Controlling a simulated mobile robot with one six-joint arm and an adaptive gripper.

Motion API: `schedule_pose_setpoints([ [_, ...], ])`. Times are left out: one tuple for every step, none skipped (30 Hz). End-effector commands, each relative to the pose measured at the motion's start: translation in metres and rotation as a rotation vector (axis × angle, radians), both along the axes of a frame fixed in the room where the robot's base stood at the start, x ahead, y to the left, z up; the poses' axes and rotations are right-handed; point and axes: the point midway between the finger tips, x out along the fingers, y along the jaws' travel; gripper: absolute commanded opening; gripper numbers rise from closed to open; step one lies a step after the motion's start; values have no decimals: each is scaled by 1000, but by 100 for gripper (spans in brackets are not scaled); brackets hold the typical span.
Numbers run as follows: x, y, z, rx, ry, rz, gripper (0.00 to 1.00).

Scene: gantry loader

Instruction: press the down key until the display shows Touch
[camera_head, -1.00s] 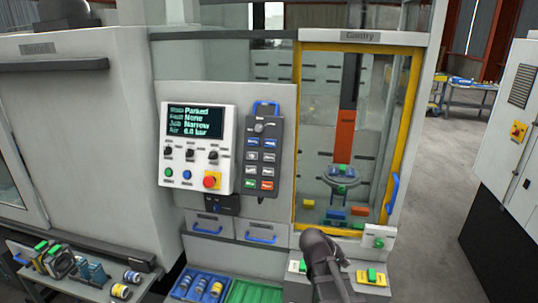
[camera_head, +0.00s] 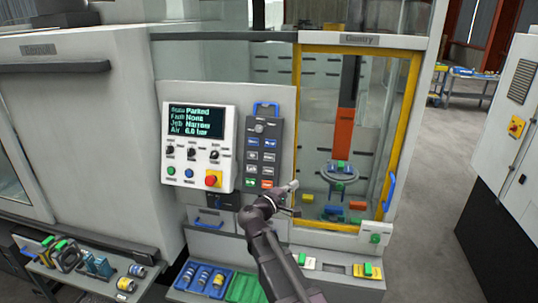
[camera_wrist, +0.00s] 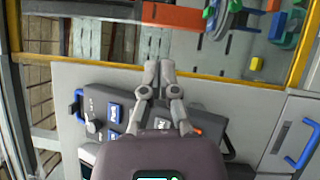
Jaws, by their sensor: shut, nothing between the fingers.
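The display (camera_head: 196,121) on the white panel reads Parked, None, Narrow and 6.0 bar; it does not show Touch. To its right hangs a dark keypad (camera_head: 278,127) with blue, grey, green and red keys. The key labels are too small to read, so I cannot tell which is the down key. My gripper (camera_head: 293,184) is shut and empty, just right of the keypad's lower keys. In the wrist view, my gripper (camera_wrist: 159,66) points past the keypad (camera_wrist: 92,103), whose lower part it hides. Contact with any key is not visible.
A red stop button (camera_head: 211,181) and several knobs sit below the display. A yellow-framed window (camera_head: 297,95) stands right of the keypad. Blue and green bins (camera_head: 245,288) lie below. A blue handle (camera_head: 391,190) juts out at the right.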

Motion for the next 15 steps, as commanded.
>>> schedule_pose_setpoints([
  [4,16,13,-42,-18,26,0],
  [4,24,19,-68,-29,40,0],
  [6,35,27,-103,-44,59,0],
  [6,43,32,-128,-53,72,0],
  [6,50,37,-151,-63,86,0],
  [7,60,44,-181,-76,100,0],
  [7,66,48,-201,-85,110,0],
  [7,73,52,-220,-93,120,0],
  [7,81,57,-244,-103,132,0],
  [6,86,60,-259,-109,141,0],
  [6,90,63,-273,-115,147,0],
  [6,95,65,-289,-121,155,0],
  [6,98,67,-300,-126,159,0],
  [5,101,69,-308,-129,163,0],
  [5,104,70,-316,-133,167,0],
])
